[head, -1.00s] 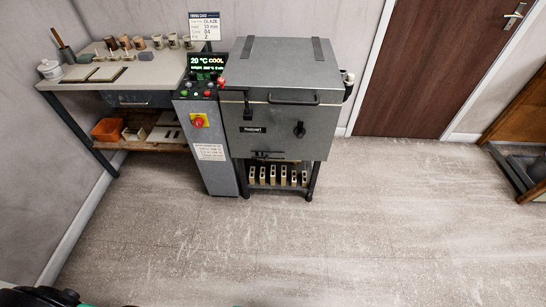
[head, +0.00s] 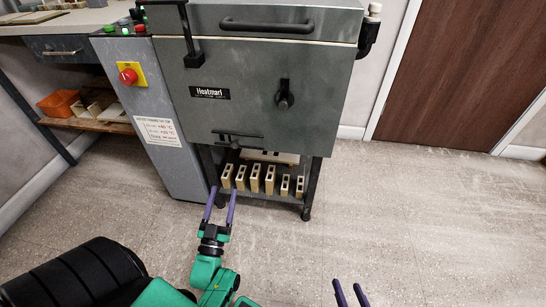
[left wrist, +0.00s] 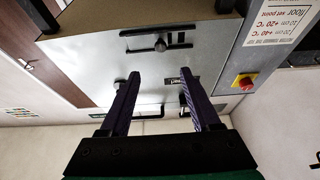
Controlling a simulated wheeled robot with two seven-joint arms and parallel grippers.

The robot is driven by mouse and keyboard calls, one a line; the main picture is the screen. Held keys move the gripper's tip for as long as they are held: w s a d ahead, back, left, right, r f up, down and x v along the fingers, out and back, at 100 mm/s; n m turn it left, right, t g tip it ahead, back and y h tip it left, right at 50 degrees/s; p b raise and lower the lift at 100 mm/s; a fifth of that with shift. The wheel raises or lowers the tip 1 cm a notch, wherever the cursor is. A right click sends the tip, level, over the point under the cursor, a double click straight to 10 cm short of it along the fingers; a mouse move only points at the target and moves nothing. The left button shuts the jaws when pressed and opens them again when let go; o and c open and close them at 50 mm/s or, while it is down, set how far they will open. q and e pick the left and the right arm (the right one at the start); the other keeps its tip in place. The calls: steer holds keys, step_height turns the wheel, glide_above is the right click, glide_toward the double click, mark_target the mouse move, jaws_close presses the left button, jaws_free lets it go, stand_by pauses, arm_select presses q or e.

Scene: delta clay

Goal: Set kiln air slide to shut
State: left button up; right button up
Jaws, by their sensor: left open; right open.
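The kiln (head: 225,65) is a grey box with a lid. Its air slide (head: 250,137) is a black horizontal strip with a small knob low on the front face. In the left wrist view the air slide (left wrist: 145,32) appears inverted above my fingertips, its round knob (left wrist: 160,44) near the strip's middle, dark slots to the knob's right. My left gripper (head: 222,191) is open and empty, its purple fingers pointing at the kiln, below the slide in the head view; it also shows in the left wrist view (left wrist: 159,75). My right gripper (head: 350,291) is open at the bottom edge.
A control post (head: 168,90) with a red stop button (head: 128,75) stands left of the kiln. A dark knob (head: 285,97) and lid handle (head: 266,26) project from the kiln. Several blocks (head: 254,179) sit on the shelf underneath. The floor at right is clear.

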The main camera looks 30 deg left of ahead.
mark_target(234, 147)
arm_select(q)
steer(key=b+x, duration=0.2)
steer(key=x, duration=1.2)
steer(key=shift+a, duration=0.1)
steer(key=shift+w+r, duration=0.1)
steer(key=shift+r, duration=0.05)
jaws_close()
stand_by(0.6)
